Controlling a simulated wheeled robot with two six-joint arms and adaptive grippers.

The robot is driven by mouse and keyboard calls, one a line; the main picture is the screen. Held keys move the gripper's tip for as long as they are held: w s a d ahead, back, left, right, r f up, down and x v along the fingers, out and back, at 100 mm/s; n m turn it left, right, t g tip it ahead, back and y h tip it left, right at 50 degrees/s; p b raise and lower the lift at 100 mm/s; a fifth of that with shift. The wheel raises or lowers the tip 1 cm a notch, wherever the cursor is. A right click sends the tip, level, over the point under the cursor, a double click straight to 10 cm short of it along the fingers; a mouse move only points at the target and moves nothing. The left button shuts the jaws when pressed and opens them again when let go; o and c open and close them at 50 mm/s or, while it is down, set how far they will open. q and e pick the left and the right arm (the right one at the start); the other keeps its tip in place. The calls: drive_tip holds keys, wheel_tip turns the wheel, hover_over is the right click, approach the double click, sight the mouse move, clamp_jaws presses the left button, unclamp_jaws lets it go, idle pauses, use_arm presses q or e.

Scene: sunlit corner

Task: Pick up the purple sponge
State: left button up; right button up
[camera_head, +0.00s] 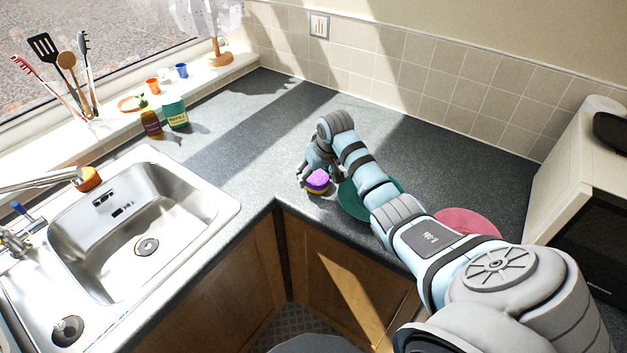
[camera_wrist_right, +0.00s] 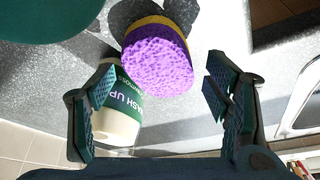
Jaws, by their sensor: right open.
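The purple sponge (camera_head: 317,178) sits on the grey counter near its inner corner. It has a yellow layer and also shows in the right wrist view (camera_wrist_right: 157,62). My right gripper (camera_head: 309,168) is at the sponge in the head view, partly hidden by its own wrist. In the right wrist view, my right gripper (camera_wrist_right: 160,92) is open, with its fingers spread to either side of the sponge's near end. I see no clear contact. My left gripper is not in view.
A pale bottle with a green label (camera_wrist_right: 118,115) is beside the sponge, near the left finger. A dark green plate (camera_head: 352,202) and a pink plate (camera_head: 466,221) lie under or beside my arm.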

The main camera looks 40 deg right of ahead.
drive_tip(key=shift+x, duration=1)
drive_tip(key=shift+r, duration=0.1)
drive_tip(key=c, duration=0.7)
